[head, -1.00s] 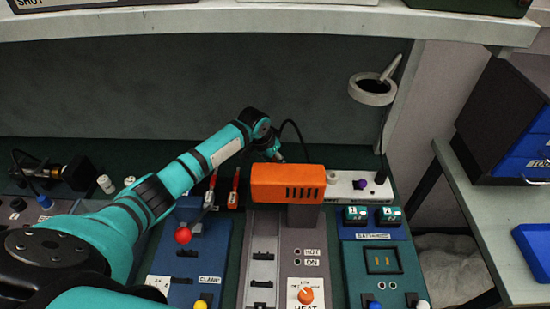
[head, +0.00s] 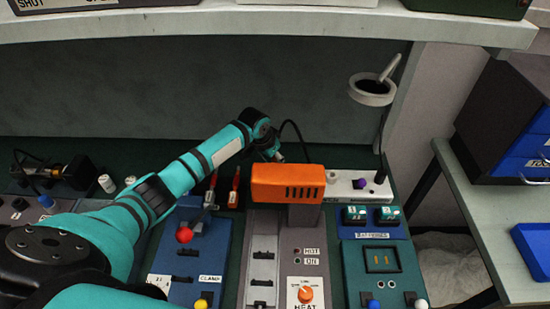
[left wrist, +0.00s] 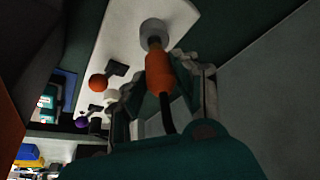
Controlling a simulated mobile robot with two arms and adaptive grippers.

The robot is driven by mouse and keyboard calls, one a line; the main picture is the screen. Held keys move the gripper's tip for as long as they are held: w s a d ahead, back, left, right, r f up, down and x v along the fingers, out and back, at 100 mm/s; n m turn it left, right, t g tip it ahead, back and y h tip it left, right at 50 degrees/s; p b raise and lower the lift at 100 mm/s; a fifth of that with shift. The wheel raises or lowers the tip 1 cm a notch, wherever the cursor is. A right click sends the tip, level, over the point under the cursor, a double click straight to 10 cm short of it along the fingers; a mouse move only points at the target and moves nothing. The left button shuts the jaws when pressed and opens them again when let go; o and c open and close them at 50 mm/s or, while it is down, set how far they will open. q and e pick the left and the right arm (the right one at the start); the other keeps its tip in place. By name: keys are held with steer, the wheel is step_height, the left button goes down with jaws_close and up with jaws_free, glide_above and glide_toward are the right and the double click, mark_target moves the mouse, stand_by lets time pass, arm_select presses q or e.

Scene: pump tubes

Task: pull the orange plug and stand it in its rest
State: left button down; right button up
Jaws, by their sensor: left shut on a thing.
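The orange plug (left wrist: 158,72), with a dark cord at its near end, shows in the left wrist view. Its far end points at a pale grey round socket (left wrist: 153,32) on the white power strip (left wrist: 115,45). A dark neck shows between the orange body and the socket; I cannot tell how deep it sits. My left gripper (left wrist: 163,82) is shut on the plug, fingers on either side. In the head view my left gripper (head: 273,154) is partly hidden behind the orange box, which also hides the plug. I cannot make out the plug's rest. My right gripper is out of view.
The orange box (head: 287,184) stands close in front of my left gripper. The power strip's right end (head: 345,192) carries a purple knob (head: 359,183). A blue clamp panel (head: 205,262) with a red ball lever (head: 184,235) lies below my arm. A shelf (head: 270,22) runs above.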

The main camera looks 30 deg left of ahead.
arm_select(q)
steer(key=shift+p, duration=0.3)
stand_by(0.5)
steer(key=shift+p, duration=0.3)
steer(key=shift+f+b, duration=1)
steer(key=shift+f, duration=0.85)
steer(key=c, duration=0.9)
jaws_free()
steer(key=shift+r, duration=0.1)
steer(key=v, duration=1.2)
